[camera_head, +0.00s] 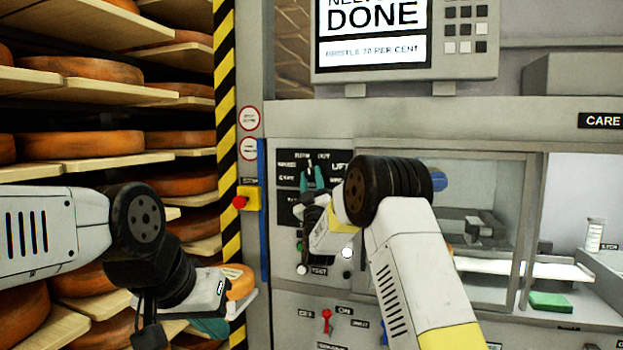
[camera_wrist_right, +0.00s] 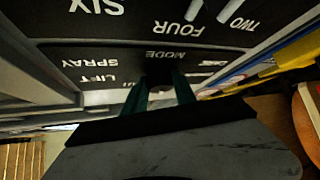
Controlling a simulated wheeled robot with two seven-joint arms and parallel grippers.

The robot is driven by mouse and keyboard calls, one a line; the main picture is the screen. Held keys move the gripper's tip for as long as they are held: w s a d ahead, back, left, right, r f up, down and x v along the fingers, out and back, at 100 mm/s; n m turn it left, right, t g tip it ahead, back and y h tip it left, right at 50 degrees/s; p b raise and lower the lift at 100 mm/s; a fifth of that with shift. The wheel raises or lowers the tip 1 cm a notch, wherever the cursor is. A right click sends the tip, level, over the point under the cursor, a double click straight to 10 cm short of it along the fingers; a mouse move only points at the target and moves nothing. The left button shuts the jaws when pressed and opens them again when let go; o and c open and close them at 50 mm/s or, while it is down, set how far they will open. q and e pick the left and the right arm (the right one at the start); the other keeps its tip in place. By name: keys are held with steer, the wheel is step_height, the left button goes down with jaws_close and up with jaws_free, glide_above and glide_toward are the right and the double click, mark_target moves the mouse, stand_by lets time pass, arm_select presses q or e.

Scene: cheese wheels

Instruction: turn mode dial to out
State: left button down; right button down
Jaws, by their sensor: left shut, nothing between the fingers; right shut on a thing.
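The mode dial (camera_wrist_right: 159,76) is a small dark knob on the black panel (camera_wrist_right: 100,62), beside the word MODE in the right wrist view. My right gripper (camera_wrist_right: 160,92) has its two teal fingers shut on the dial from both sides. In the head view the right gripper (camera_head: 312,178) reaches the black panel on the grey machine front, with labels above it, one of which seems to read OUT. The fingers and wrist hide part of the dial, and I cannot tell its exact setting. My left gripper (camera_head: 208,327) is shut and empty at the lower left, away from the panel.
A screen (camera_head: 374,30) reading DONE stands above. A red button on a yellow box (camera_head: 249,200) is left of the panel. A red switch (camera_head: 327,318) sits below. Shelves of cheese wheels (camera_head: 82,69) fill the left; a glass-fronted chamber and green block (camera_head: 550,302) are right.

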steer(key=m+h, duration=0.7)
steer(key=m, duration=0.1)
steer(key=shift+w+a+f, duration=0.1)
steer(key=shift+a+f, duration=0.1)
steer(key=shift+a, duration=0.05)
steer(key=shift+a+m+g+h, duration=0.1)
steer(key=shift+m+g+h, duration=0.5)
steer(key=shift+m+h, duration=1.4)
steer(key=shift+m+g+h, duration=0.6)
steer(key=shift+m+h, duration=1.3)
steer(key=shift+m, duration=0.1)
steer(key=shift+r+m, duration=0.1)
steer(key=shift+m, duration=0.2)
steer(key=c, duration=1)
jaws_free()
steer(key=shift+v, duration=3.9)
